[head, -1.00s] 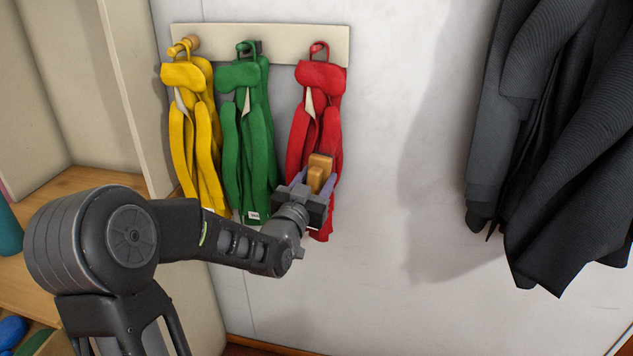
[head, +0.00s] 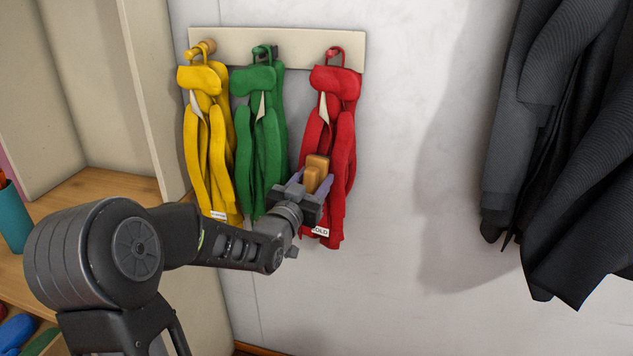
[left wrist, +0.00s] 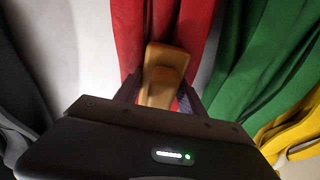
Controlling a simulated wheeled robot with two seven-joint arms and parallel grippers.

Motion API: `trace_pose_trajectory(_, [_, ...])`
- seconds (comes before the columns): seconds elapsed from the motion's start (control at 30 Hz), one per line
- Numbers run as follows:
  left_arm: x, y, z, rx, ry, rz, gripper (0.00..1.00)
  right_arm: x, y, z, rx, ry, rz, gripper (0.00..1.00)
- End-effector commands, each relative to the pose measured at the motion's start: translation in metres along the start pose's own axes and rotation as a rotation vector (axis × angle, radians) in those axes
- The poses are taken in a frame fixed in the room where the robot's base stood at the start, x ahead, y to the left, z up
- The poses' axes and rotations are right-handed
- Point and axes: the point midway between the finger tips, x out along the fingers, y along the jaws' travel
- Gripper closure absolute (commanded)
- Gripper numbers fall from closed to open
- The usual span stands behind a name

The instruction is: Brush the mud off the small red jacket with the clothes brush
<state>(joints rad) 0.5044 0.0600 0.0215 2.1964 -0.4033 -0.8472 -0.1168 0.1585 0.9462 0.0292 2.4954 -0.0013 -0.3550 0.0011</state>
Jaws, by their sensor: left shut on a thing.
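The small red jacket (head: 338,88) hangs from a red peg on the wall rack in the head view, with a white label near its hem. It also fills the upper middle of the left wrist view (left wrist: 185,25). My left gripper (head: 310,187) is shut on the clothes brush (head: 317,167), which has a tan wooden body. The brush is at the lower front of the jacket; its bristles are hidden, and I cannot tell whether they touch the cloth. The left wrist view shows the brush (left wrist: 160,80) between the fingers. I see no clear mud. My right gripper is not in view.
A green jacket (head: 258,130) and a yellow jacket (head: 205,150) hang close to the left on the same rack (head: 300,48). Large dark coats (head: 560,130) hang at the right. Bare wall lies between. A wooden shelf with a teal cup (head: 14,218) stands at the left.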

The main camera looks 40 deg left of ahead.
Motion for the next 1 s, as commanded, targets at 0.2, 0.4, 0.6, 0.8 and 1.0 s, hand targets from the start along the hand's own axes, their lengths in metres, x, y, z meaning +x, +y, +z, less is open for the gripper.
trace_pose_trajectory(0.2, [-0.006, -0.002, -0.002, 0.002, 0.004, -0.004, 0.91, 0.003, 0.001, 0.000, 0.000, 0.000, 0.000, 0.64])
trace_pose_trajectory(0.4, [-0.026, -0.001, -0.004, 0.002, 0.004, -0.003, 0.91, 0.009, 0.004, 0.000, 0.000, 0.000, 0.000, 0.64])
trace_pose_trajectory(0.6, [-0.048, -0.001, -0.006, 0.001, 0.004, -0.002, 0.91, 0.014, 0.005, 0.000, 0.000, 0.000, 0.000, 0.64])
trace_pose_trajectory(0.8, [-0.059, 0.000, -0.008, 0.001, 0.002, -0.001, 0.91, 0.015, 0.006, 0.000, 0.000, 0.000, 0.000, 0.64])
trace_pose_trajectory(1.0, [-0.060, 0.000, -0.008, 0.000, 0.002, 0.000, 0.91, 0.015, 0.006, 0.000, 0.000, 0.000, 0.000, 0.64])
